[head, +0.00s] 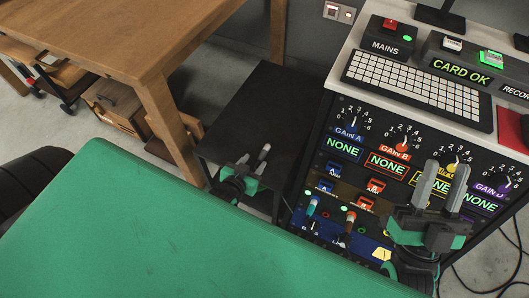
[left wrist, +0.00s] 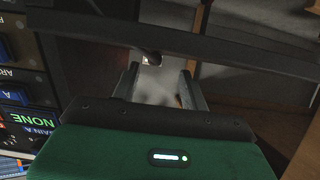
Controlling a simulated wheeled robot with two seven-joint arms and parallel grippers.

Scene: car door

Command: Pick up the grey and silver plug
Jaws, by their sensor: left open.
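My left gripper (head: 254,156) is open in the head view, over the front edge of a low dark table. Its two fingers also show apart in the left wrist view (left wrist: 158,84). A small dark piece with a pale, shiny end (left wrist: 151,58) shows beyond the gap between these fingers; it may be the grey and silver plug, but I cannot tell for sure. I cannot make out this plug in the head view. My right gripper (head: 445,172) is open and empty in front of the control panel's right half.
The dark table (head: 255,100) stands between a wooden table (head: 130,40) and the control panel (head: 345,180). A blue-marked plug (head: 312,206) and an orange-marked plug (head: 350,218) sit low on the panel. A large green surface (head: 180,240) fills the foreground.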

